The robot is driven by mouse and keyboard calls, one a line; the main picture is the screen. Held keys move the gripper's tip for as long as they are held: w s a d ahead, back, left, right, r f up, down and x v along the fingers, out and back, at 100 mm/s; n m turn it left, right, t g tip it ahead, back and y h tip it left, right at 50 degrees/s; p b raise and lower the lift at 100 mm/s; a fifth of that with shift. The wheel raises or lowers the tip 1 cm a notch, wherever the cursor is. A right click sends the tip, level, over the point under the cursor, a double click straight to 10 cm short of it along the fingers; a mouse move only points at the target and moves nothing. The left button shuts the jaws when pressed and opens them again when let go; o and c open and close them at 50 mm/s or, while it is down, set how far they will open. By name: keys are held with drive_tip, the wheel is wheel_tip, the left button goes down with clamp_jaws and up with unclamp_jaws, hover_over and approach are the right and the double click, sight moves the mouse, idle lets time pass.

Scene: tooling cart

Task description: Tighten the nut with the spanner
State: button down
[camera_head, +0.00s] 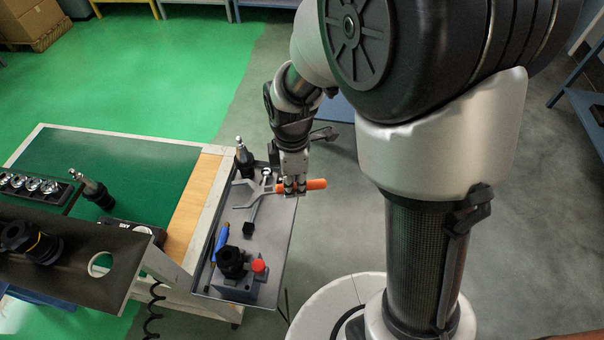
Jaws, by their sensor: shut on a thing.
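My gripper (293,189) is shut on a spanner with an orange handle (316,184) and holds it over the right edge of the cart's side tray. The spanner's grey forked head (246,194) points left, over the tray. A black nut (231,258) appears to sit on top of a holder in a grey fixture with a red knob (259,266), at the near end of the tray. The spanner head is apart from the nut, farther back in the tray. The gripper fingers hide part of the handle.
The grey side tray (272,262) also holds a blue tool (221,240), a black-headed tool (248,228) and a dark tool holder (244,158). The cart's green top (130,165) lies left. A raised dark shelf (75,275) with holders stands at the near left.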

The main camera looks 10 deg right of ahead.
drive_tip(key=s+a+f+n+b, duration=0.2)
drive_tip(key=s+a+f+n, duration=0.1)
drive_tip(key=s+a+n, duration=0.2)
drive_tip(key=shift+s+a+f+n, duration=0.15)
drive_tip(key=shift+a+n, duration=0.9)
drive_tip(key=shift+n, duration=0.45)
drive_tip(key=shift+a, duration=0.1)
idle(0.5)
drive_tip(key=shift+w+a+n, duration=0.4)
drive_tip(key=shift+w+n, duration=0.1)
drive_tip(key=shift+n, duration=0.1)
drive_tip(key=shift+w+a+n, duration=0.45)
drive_tip(key=shift+w+n, duration=0.05)
drive_tip(key=shift+n, duration=0.2)
drive_tip(key=shift+a, duration=0.1)
